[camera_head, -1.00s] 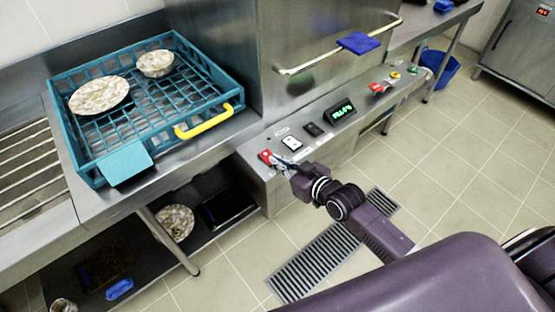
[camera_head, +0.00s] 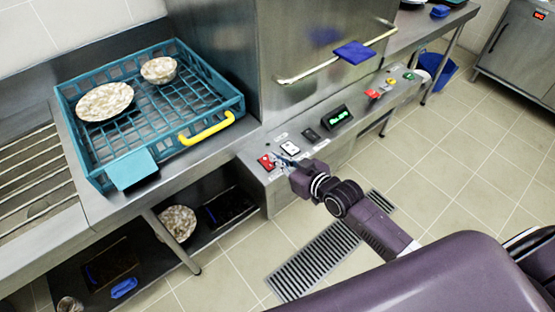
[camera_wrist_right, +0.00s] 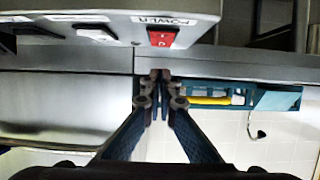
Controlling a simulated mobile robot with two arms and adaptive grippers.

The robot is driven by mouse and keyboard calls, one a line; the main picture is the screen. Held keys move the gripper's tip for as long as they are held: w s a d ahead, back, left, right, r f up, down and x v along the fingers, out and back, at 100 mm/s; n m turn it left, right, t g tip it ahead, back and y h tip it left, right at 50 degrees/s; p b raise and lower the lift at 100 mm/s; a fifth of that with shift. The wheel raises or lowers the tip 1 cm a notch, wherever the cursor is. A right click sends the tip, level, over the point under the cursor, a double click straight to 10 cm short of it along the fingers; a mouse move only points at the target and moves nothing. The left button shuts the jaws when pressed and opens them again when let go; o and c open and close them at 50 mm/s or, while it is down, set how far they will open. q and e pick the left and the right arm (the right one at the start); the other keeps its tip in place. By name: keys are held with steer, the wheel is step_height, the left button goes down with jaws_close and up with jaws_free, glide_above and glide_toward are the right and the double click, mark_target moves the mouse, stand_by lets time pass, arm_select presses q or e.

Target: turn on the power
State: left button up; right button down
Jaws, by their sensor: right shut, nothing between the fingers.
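The red power switch (camera_head: 266,162) sits at the left end of the sloped steel control panel. It also shows in the right wrist view (camera_wrist_right: 161,38), beside a label reading POWER (camera_wrist_right: 160,20). My right gripper (camera_head: 281,161) is just right of the switch, its fingers shut and empty. In the right wrist view the closed fingertips (camera_wrist_right: 160,76) are a little below the switch in the picture, with a small gap showing. My left gripper is not in view.
A teal rack (camera_head: 75,130) with a bowl and plate stands left. A towel (camera_head: 354,52) hangs on the handle bar.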

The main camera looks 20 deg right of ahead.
arm_select(q)
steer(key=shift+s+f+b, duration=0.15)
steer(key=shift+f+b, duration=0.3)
steer(key=shift+b, duration=0.55)
arm_select(e)
steer(key=f+v, duration=0.1)
steer(key=v, duration=0.9)
steer(key=shift+s+f, duration=0.15)
steer(key=shift+s, duration=0.25)
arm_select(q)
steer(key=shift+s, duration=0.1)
arm_select(e)
steer(key=shift+d, duration=0.1)
